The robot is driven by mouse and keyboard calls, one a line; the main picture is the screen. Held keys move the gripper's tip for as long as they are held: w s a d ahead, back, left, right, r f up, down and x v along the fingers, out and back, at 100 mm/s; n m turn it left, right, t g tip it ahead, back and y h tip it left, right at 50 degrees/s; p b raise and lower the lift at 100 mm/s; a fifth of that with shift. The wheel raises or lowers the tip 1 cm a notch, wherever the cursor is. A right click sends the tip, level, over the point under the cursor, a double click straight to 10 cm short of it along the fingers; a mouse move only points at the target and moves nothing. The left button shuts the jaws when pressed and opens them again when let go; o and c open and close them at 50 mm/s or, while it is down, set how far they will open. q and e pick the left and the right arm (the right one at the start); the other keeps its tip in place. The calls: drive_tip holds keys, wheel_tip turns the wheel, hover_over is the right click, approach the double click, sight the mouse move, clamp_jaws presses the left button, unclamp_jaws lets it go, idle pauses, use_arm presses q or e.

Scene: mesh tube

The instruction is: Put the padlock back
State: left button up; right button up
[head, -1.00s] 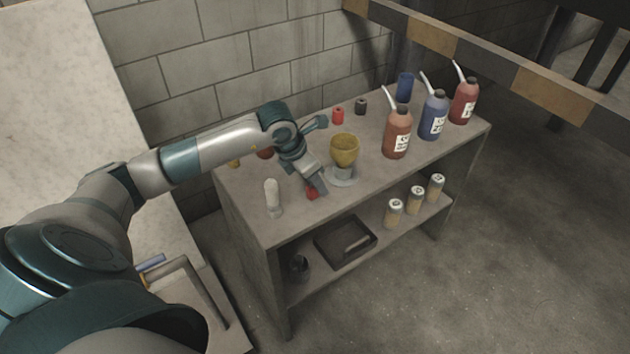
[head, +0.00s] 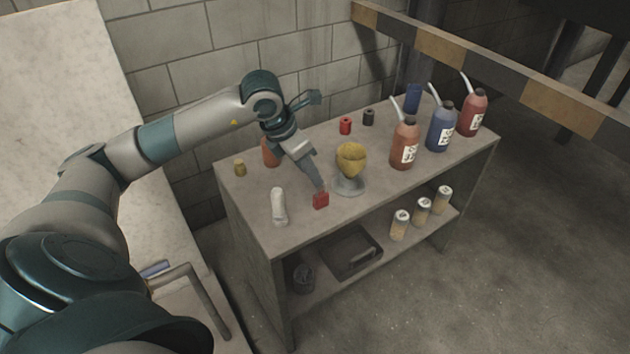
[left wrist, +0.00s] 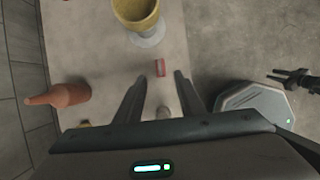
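The red padlock (head: 320,200) sits on the top board of the grey shelf, near its front edge. It also shows in the left wrist view (left wrist: 160,67), just beyond my fingertips and in line with the gap. My left gripper (head: 318,187) points down at it from behind. In the left wrist view its two fingers (left wrist: 160,76) are spread, with nothing held between them.
A yellow cup on a grey base (head: 351,160) stands right of the padlock, a white upright object (head: 278,207) left of it. An orange bottle (head: 270,152) is behind my gripper. Three spouted bottles (head: 404,145) stand farther right. A dark tray (head: 352,252) lies on the lower shelf.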

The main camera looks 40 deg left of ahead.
use_arm(q)
drive_tip(key=shift+v, duration=1.15)
drive_tip(key=shift+d, duration=0.15)
